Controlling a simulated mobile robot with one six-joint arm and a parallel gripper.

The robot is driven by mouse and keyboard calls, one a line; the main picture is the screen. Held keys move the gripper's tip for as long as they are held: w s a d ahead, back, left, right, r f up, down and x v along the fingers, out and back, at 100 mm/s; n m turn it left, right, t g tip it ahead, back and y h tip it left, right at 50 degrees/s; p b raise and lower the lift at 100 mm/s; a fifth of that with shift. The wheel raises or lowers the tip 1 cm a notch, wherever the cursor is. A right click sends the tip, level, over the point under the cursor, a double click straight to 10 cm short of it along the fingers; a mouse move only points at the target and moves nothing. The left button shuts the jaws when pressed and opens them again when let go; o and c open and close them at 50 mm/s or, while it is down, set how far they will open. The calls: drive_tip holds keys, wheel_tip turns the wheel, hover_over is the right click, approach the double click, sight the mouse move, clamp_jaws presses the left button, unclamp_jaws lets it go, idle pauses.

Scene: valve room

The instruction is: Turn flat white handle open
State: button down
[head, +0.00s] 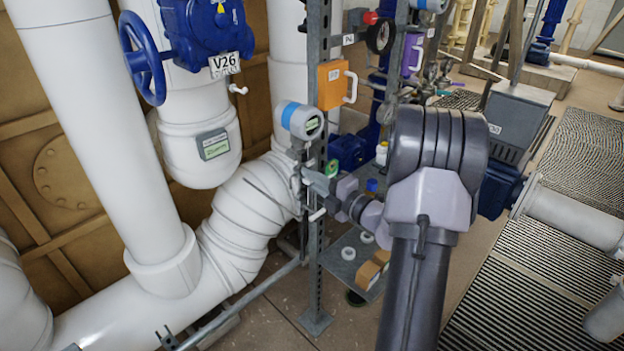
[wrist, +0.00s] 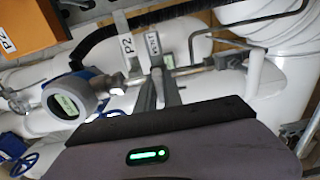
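My gripper (wrist: 159,80) reaches in to the small pipework on the grey upright post. In the wrist view its two grey fingers lie close together, with a narrow gap. In the head view my gripper (head: 314,180) is beside the post below the round gauge, and the handle is too small to make out clearly.
A blue-and-white round gauge (head: 302,121) and an orange box (head: 336,84) are fixed above on the post (head: 314,270). Thick white pipes (head: 245,215) stand behind. A small shelf (head: 350,258) holds loose parts. Grated floor lies right.

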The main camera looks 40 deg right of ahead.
drive_tip(key=shift+n, duration=0.3)
drive_tip(key=n, duration=0.5)
drive_tip(key=n+b, duration=0.1)
drive_tip(key=n, duration=0.4)
drive_tip(key=shift+f+n, duration=0.1)
drive_tip(key=shift+n, duration=0.3)
drive_tip(key=n+b, duration=0.2)
drive_tip(key=n, duration=0.1)
drive_tip(key=shift+n+b, duration=1.05)
drive_tip(key=shift+n, duration=0.65)
drive_tip(key=c, duration=1.5)
unclamp_jaws()
